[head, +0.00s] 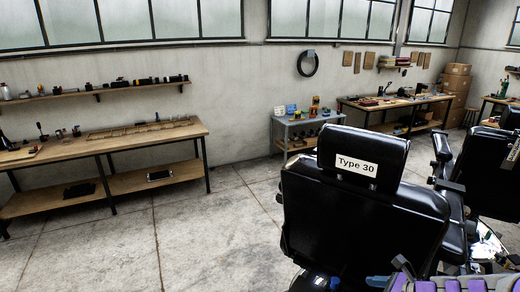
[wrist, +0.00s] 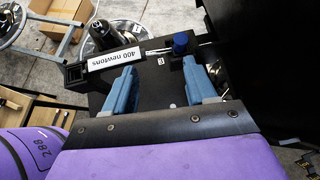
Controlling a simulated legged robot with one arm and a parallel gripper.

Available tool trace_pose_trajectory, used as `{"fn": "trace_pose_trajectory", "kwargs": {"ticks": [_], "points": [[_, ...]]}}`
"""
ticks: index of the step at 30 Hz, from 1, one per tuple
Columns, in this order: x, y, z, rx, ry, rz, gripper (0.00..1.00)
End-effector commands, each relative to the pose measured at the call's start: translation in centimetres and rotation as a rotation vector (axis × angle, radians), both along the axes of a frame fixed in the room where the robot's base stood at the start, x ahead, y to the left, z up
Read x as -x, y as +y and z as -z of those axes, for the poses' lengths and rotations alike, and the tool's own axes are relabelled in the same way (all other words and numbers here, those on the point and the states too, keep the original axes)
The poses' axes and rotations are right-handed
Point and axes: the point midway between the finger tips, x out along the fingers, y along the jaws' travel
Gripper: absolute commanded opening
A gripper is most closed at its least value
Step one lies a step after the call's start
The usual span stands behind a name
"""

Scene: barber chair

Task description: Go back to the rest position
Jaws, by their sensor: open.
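My gripper (wrist: 160,66) shows in the wrist view with its two blue fingers spread apart. Nothing is held between them. A black box-like part with a white "400 newtons" label (wrist: 114,60) lies just beyond the fingertips. A blue knob (wrist: 181,43) stands on it near the right finger. I cannot tell whether the fingers touch the part. In the head view, a black barber chair (head: 360,215) is seen from behind, with a "Type 30" label (head: 356,165) on its headrest. The gripper fingers are not visible in the head view.
A second black chair (head: 485,180) stands at the right. A wooden workbench (head: 150,140) runs along the left wall. A grey cart (head: 297,130) and another bench (head: 400,102) stand at the back. The concrete floor (head: 200,230) at left is clear.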

Motion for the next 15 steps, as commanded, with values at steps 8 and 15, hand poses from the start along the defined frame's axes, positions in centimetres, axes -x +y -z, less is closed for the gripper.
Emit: {"fn": "trace_pose_trajectory", "kwargs": {"ticks": [8,15], "points": [[3.7,14.0,-0.5,0.286,-0.119,-0.637,0.56],[11.1,21.1,0.8,0.511,-0.206,-1.186,0.56]]}}
